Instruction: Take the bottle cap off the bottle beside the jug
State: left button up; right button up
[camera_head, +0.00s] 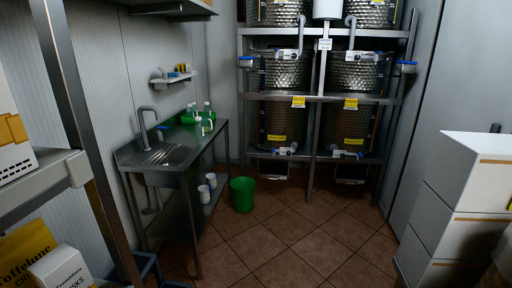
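Several green and white bottles (208,113) stand close together at the right end of the sink counter (222,128). A white-labelled bottle (198,127) stands at the front of this group. A larger green container (187,130) stands behind it to the left and may be the jug; it is too small to be sure. Pale tops show on some bottles, but I cannot make out the separate caps. Neither of my grippers is in view.
A metal sink (165,154) with a tap fills the counter's left part. White tubs (204,193) stand on its lower shelf, and a green bucket (243,194) beside it. A rack of metal tanks (287,72) stands behind. White boxes (470,185) stand right. The middle floor is clear.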

aim_at(199, 128)
jog(key=i, duration=3.85)
jog(key=u, duration=1.1)
